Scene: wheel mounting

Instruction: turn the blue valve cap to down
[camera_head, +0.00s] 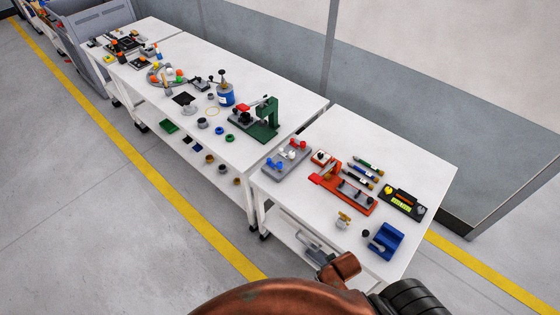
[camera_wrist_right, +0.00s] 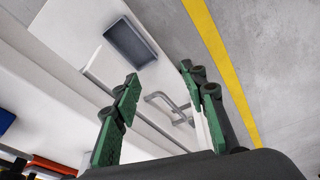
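A grey plate (camera_head: 281,169) with small red and blue parts lies near the left end of the right-hand table. A blue part (camera_head: 275,164) on its left side looks like the valve cap, but it is too small to tell which way it points. My right gripper (camera_wrist_right: 158,74) shows in the right wrist view with its green fingers apart and nothing between them. It faces a lower shelf and the floor, away from the grey plate. My left gripper is in neither view.
A green press (camera_head: 259,122) stands on the long table. A grey tray (camera_wrist_right: 130,43) lies on the lower shelf.

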